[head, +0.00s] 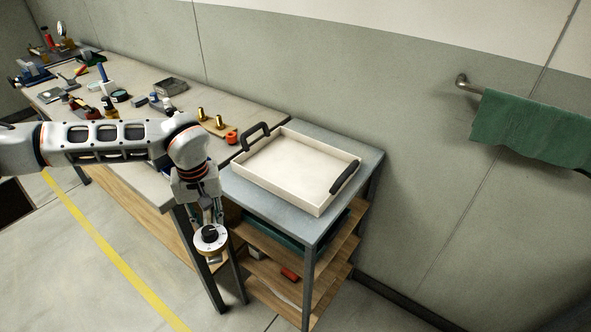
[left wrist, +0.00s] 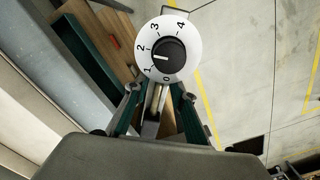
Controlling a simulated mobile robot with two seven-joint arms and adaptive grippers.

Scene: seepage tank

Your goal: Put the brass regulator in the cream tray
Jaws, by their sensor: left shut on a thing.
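The brass regulator (head: 210,238) has a white round dial with numbers and a black knob. My left gripper (head: 207,216) is shut on it and holds it in the air in front of the cart, left of and nearer than the cream tray (head: 293,168). In the left wrist view the dial of the regulator (left wrist: 167,54) faces the camera, beyond the fingertips of my left gripper (left wrist: 160,94); the dial hides part of the grip. The cream tray lies empty on the grey cart top, with two black handles. My right gripper is not in view.
The grey cart (head: 303,228) has wooden lower shelves, with a red item (head: 290,274) on one. A long workbench (head: 250,112) to the left carries several tools and brass fittings. A green towel (head: 530,130) hangs on the right wall. The floor in front is clear.

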